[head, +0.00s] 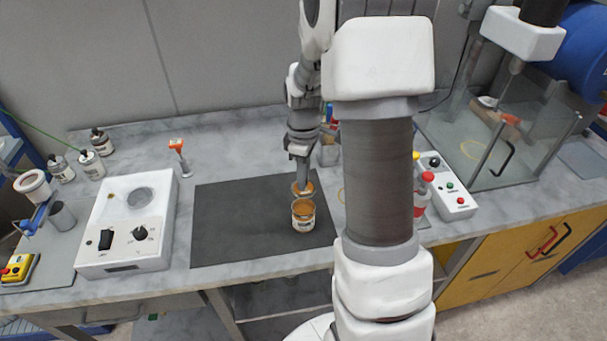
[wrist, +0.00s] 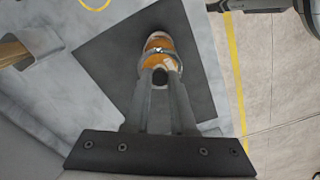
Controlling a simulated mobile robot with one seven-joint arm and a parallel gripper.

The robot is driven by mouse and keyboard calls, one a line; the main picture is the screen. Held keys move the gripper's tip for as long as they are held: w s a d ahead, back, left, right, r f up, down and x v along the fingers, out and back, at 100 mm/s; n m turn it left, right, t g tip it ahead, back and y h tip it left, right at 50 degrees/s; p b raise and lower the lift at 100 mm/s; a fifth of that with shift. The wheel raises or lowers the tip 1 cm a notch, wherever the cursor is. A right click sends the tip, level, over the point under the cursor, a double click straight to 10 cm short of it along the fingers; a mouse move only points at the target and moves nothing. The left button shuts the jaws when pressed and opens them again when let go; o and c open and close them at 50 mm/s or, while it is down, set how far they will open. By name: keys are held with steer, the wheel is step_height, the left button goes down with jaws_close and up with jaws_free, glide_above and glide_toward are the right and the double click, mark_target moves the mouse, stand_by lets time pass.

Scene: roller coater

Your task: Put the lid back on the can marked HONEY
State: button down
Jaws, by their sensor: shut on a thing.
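A small can (head: 303,216) with a pale label and an orange-brown top stands upright on the dark mat (head: 240,225). The lettering on its label is too small to read. My gripper (head: 302,182) is shut on a round orange-brown lid (head: 304,188), just behind and above the can in the head view. In the wrist view the can (wrist: 157,41) shows beyond my fingertips (wrist: 160,72), with the lid (wrist: 152,60) between them, partly hidden by the fingers. I cannot tell whether lid and can touch.
A white hotplate-like device (head: 130,225) stands left of the mat, with bottles (head: 91,165) behind it. A control box with coloured buttons (head: 445,187) and a glass enclosure (head: 490,150) are on the right. The mat around the can is clear.

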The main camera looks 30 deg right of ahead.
mark_target(304, 195)
steer(key=shift+f+b, duration=2.25)
steer(key=shift+f, duration=0.95)
steer(key=shift+f+b, duration=0.15)
steer(key=shift+b, duration=0.15)
steer(key=shift+c, duration=1)
jaws_free()
steer(key=shift+r+p, duration=2.5)
steer(key=shift+r, duration=1)
